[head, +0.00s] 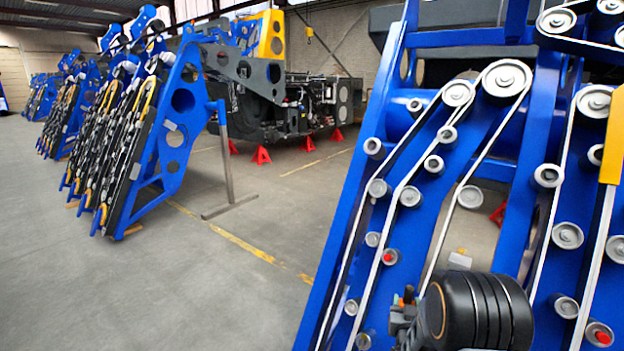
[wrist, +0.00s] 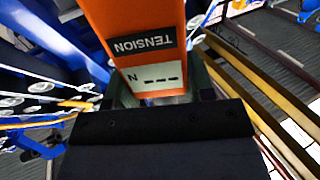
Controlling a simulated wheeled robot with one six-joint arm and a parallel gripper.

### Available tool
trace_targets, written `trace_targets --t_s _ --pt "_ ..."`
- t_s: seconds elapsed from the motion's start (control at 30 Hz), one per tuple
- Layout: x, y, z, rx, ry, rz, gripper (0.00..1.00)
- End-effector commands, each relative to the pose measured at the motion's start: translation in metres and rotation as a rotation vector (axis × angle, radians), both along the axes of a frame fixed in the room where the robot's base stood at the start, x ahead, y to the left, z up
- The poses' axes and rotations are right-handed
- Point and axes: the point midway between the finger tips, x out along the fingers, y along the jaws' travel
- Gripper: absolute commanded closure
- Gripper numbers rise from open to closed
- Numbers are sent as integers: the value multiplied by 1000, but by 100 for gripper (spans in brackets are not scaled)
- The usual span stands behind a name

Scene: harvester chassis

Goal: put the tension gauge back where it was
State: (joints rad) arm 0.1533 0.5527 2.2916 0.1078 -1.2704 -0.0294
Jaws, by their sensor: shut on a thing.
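The tension gauge (wrist: 135,20) is an orange box in the wrist view. It has a black TENSION label and a pale display reading N and dashes, upside down in the picture. My gripper (wrist: 160,92) is shut on its lower end, with a dark finger on each side. In the head view, my black wrist hides most of the gripper, in front of the blue belt frame (head: 345,235) at the lower right. A small orange bit shows beside the wrist, too small to identify. I cannot tell where the gauge was kept.
The blue frame carries white belts, grey rollers (head: 502,78) and a yellow part (head: 612,140) at right. More blue harvester units (head: 185,105) stand at left. A dark chassis (head: 270,95) rests on red stands (head: 260,155) behind. The concrete floor (head: 150,290) is clear at lower left.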

Motion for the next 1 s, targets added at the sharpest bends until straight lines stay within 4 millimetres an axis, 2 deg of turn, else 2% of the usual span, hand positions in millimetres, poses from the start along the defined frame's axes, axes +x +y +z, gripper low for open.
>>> trace_targets --t_s 0.03,0.1,0.3,0.5,0.63,1.0 --pt "-13 19 -13 2 12 54 90" --pt "-30 41 -32 3 11 118 90" --pt "-59 75 -65 1 2 208 90" --pt "-68 90 -76 -1 -4 242 90" --pt "-69 96 -76 -2 -6 256 90" --pt "-69 98 -77 -2 -6 259 90"
